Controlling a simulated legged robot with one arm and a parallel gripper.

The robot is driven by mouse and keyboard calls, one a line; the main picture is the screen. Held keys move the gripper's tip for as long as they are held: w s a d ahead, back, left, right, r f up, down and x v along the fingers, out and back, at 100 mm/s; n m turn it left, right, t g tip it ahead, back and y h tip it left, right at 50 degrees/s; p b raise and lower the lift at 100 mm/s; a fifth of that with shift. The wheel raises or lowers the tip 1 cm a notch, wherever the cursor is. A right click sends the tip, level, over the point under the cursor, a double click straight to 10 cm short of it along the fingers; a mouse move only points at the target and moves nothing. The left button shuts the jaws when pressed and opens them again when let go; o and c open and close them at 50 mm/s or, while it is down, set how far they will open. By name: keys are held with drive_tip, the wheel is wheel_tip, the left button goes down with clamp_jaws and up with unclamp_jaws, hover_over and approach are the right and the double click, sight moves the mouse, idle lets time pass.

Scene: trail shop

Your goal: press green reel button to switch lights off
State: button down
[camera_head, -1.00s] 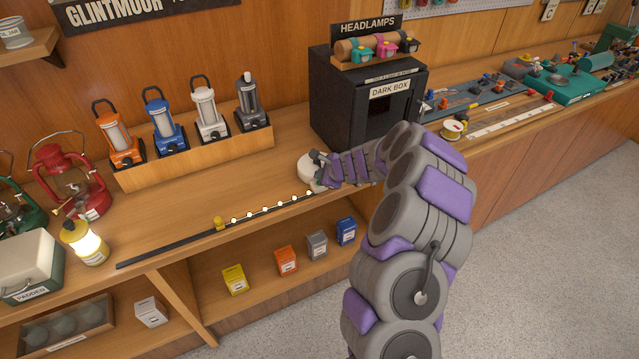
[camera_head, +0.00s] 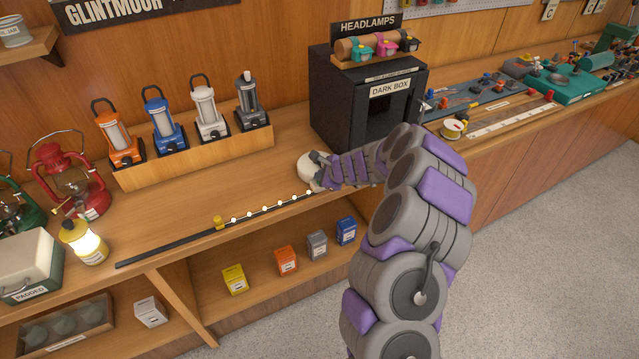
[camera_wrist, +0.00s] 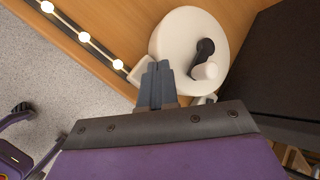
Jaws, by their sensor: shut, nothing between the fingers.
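The white round reel (camera_head: 309,168) sits on the wooden counter in front of the dark box. In the wrist view the reel (camera_wrist: 182,36) shows a black crank with a white knob. A string of lit bulbs (camera_head: 265,209) runs from it along a black strip; several glow in the wrist view. My gripper (camera_wrist: 158,66) is shut and empty. Its tips are at the reel's near-left edge in the picture, over or beside a small white block; contact cannot be told. No green button is visible; the fingers may hide it.
The black dark box (camera_head: 340,105) stands just behind the reel. Several lanterns stand in a wooden rack (camera_head: 195,160). The counter between rack and strip is clear.

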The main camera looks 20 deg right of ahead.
drive_tip(key=shift+f, duration=0.15)
idle(0.4)
drive_tip(key=shift+r, duration=0.2)
drive_tip(key=shift+r+p, duration=0.5)
drive_tip(key=shift+p, duration=0.1)
wheel_tip(320, 180, up, 6)
drive_tip(key=p, duration=0.5)
drive_tip(key=shift+a, duration=0.1)
idle(0.4)
